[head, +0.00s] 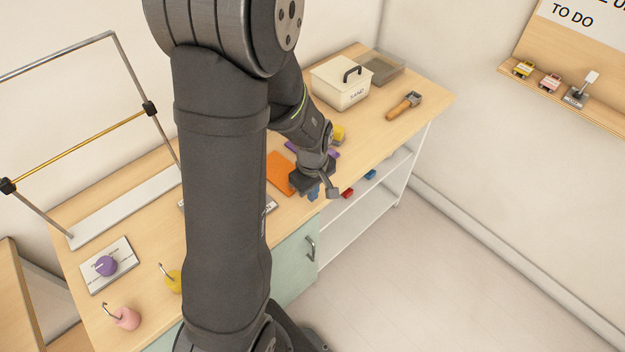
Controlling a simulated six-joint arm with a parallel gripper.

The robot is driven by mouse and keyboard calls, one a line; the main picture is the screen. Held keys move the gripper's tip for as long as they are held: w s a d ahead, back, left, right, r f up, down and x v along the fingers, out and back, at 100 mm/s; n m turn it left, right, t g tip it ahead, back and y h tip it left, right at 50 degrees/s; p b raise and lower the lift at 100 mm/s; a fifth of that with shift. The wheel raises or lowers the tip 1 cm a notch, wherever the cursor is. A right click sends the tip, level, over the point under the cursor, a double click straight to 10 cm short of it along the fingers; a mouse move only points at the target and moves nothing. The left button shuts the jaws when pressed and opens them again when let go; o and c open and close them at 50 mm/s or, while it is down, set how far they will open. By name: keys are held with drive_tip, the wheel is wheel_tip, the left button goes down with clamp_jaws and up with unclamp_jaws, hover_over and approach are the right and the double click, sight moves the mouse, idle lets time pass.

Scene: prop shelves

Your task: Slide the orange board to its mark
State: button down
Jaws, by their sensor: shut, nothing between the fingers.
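The orange board (280,172) lies flat on the wooden table, partly hidden by my arm and gripper. My gripper (316,184) is shut and empty, low over the table near its front edge, just right of the board. I cannot tell whether it touches the board. No mark for the board can be made out; my arm hides part of the table around it.
Red (347,193) and blue (370,174) blocks sit on the shelf below.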

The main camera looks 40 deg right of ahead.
drive_tip(key=w, duration=0.3)
drive_tip(key=shift+f, duration=0.3)
drive_tip(key=shift+w, duration=0.55)
drive_tip(key=w, duration=1.8)
drive_tip(key=shift+s, duration=0.1)
drive_tip(key=s, duration=0.4)
drive_tip(key=shift+s+r, duration=0.15)
drive_tip(key=shift+r, duration=0.05)
wheel_tip(320, 180, up, 10)
drive_tip(key=shift+f, duration=0.2)
